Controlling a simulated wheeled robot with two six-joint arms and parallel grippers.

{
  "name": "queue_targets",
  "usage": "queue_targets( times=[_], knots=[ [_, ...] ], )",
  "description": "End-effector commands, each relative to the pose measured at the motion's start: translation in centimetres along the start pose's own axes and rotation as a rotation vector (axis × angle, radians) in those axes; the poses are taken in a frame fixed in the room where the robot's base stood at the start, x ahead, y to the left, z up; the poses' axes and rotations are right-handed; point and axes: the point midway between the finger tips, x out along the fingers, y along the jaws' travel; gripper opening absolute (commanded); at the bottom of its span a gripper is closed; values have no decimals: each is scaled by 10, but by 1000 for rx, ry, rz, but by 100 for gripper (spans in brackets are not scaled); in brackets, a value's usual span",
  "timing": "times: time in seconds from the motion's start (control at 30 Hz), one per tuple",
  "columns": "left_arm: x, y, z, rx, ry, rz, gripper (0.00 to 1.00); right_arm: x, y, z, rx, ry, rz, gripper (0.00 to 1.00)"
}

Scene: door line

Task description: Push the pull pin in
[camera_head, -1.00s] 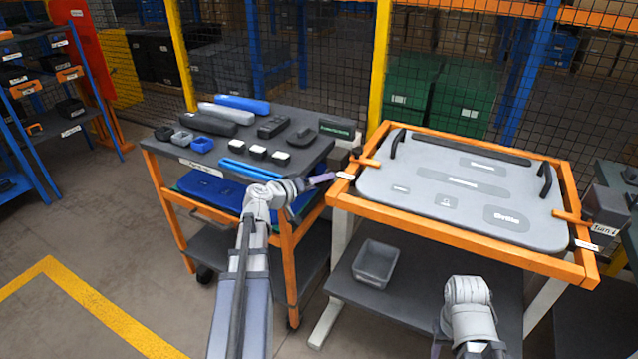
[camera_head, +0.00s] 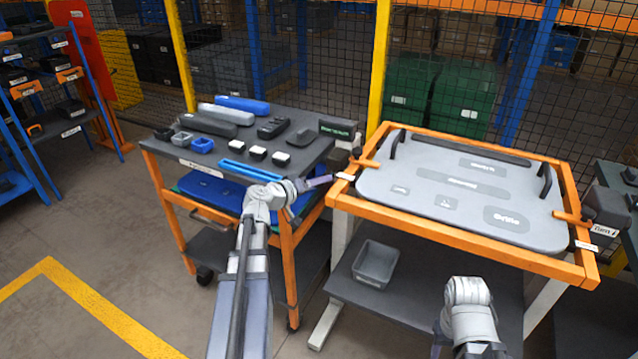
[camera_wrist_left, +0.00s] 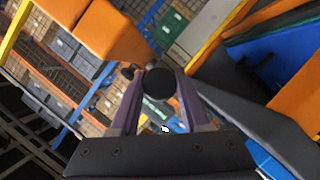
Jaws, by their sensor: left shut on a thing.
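My left gripper (camera_head: 319,182) is at the left side of the orange-framed fixture, beside a small white tag (camera_head: 346,177). In the left wrist view, its two purple fingers (camera_wrist_left: 160,104) are closed about a round black knob (camera_wrist_left: 161,84), which I take to be the pull pin's head. The pin's shaft and how deep it sits are hidden. The orange frame (camera_head: 440,237) holds a grey panel (camera_head: 420,222) with two black handles. My right arm shows at the bottom right of the head view, but its gripper is out of view.
A cart (camera_head: 176,160) with several small parts on top stands left of the frame. A grey bin (camera_head: 376,263) sits on the shelf under the frame. A mesh fence with yellow posts (camera_head: 379,65) is behind. Floor at the left is clear.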

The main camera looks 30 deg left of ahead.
Motion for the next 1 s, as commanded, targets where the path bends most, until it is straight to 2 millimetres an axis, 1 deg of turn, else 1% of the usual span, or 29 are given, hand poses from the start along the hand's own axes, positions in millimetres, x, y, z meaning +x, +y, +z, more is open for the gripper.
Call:
queue_targets(
  times=[0.73,0.83,1.0],
  knots=[
    [1,0,0,1,0,-1,0,0,0,0,0,0,0,50],
    [9,-1,-5,1,-1,-1,0,0,0,0,0,0,0,50],
    [32,-1,-14,1,-2,0,0,0,0,0,0,0,0,50]
  ],
)
